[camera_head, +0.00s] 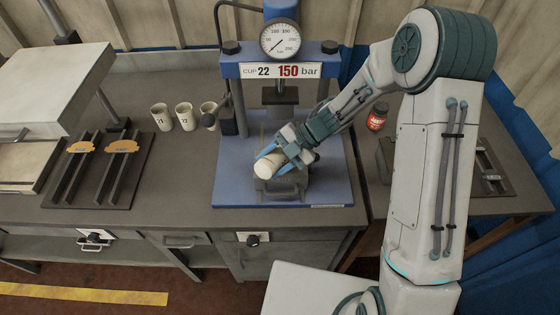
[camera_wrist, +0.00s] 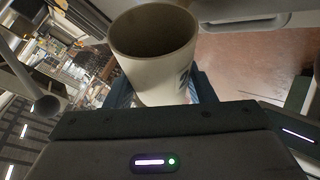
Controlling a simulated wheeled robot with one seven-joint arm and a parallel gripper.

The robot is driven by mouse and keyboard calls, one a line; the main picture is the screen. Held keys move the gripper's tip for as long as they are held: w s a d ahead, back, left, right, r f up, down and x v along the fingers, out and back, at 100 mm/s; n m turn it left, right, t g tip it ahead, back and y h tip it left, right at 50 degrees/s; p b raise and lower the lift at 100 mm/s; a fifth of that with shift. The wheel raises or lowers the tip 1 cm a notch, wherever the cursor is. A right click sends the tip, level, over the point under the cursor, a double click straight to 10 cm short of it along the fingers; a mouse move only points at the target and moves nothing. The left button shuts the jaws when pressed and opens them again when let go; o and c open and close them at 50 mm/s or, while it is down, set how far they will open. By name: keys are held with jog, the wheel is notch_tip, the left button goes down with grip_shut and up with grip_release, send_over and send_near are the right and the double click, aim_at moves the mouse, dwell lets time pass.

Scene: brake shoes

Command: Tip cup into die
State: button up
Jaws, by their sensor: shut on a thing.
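My gripper (camera_head: 278,161) is shut on a cream cup (camera_head: 266,169) above the press base. In the head view the cup is tilted, lying nearly on its side over the die (camera_head: 283,189), a dark block on the blue press plate. The cup hides part of the die, so I cannot tell whether anything is in it. In the wrist view the cup (camera_wrist: 155,55) shows its open mouth, with a dark mark on its side; its inside is shadowed. The gripper fingers (camera_wrist: 160,92) are around its wall.
The blue press (camera_head: 280,70) has a gauge and a sign reading "CUP 22 150 bar". Several cream cups (camera_head: 184,116) stand left of it, some numbered. A red jar (camera_head: 377,117) stands to the right.

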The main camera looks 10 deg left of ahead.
aim_at(266, 156)
jog(key=shift+w+r+g+p, duration=0.2)
jog(key=shift+r+g+p, duration=0.05)
jog(key=shift+g+p, duration=0.15)
jog(key=shift+f, duration=0.1)
dwell(0.3)
jog(key=shift+w+d+m+y, duration=0.1)
jog(key=shift+w+m+y, duration=0.1)
jog(key=shift+m+y, duration=0.15)
jog(key=shift+w+d+r+m+g+y, duration=0.1)
jog(key=shift+w+r+m+g+y, duration=0.15)
jog(key=shift+r+g, duration=0.35)
jog(key=shift+w+d+r+m+g+y, duration=0.1)
jog(key=shift+w+r+g+y, duration=0.25)
jog(key=shift+r, duration=0.4)
dwell(0.6)
